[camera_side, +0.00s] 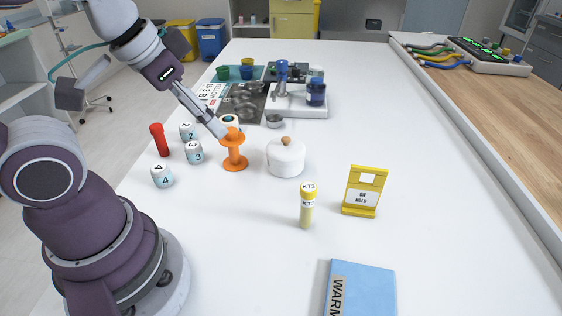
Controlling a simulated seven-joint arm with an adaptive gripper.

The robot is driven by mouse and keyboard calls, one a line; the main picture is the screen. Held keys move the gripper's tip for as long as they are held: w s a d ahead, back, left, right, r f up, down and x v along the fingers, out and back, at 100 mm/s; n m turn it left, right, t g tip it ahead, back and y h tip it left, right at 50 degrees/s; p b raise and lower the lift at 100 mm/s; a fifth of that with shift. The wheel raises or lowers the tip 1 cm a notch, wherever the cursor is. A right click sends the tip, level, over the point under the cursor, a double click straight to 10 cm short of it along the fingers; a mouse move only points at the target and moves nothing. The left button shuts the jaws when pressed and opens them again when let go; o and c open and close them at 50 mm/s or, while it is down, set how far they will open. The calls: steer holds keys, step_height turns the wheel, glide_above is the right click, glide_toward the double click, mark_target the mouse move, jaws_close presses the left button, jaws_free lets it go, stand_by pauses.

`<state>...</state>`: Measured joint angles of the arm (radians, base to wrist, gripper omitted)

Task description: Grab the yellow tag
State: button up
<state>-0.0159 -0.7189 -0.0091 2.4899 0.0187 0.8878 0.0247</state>
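The yellow tag (364,190) stands upright on the white table, right of centre. It has a square hole at the top and a white label that seems to read "ON HOLD". My gripper (219,131) is well to the left of the tag and farther back, pointing down and to the right. Its fingertips are at or close to the top of an orange spool-shaped stand (234,152). I cannot tell whether they touch it, or whether the fingers are apart, as they show nearly edge-on.
A yellow-capped tube (306,205) stands just left of the tag, and a white lidded pot (286,158) is behind it. A blue pack (362,290) lies in front. Numbered white cylinders (194,153) and a red piece (160,140) stand left. The table right of the tag is clear.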

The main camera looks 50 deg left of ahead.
steer(key=w+d+f+m+h, duration=0.2)
steer(key=w+d+m+h, duration=0.1)
steer(key=w, duration=0.1)
steer(key=w+d+f+m+h, duration=0.3)
steer(key=w+m+h, duration=0.1)
steer(key=w+d+f+m+g+h, duration=0.1)
steer(key=w+d+f+m+h, duration=0.2)
steer(key=w+m+h, duration=0.1)
steer(key=shift+f, duration=0.1)
steer(key=w+a+r+t+h, duration=0.2)
steer(key=w+r+t+h, duration=0.1)
steer(key=w+t, duration=0.15)
steer(key=t, duration=0.2)
glide_toward(370, 168)
steer(key=x, duration=0.3)
steer(key=shift+n, duration=0.4)
steer(key=x, duration=0.7)
steer(key=shift+f, duration=0.35)
jaws_close()
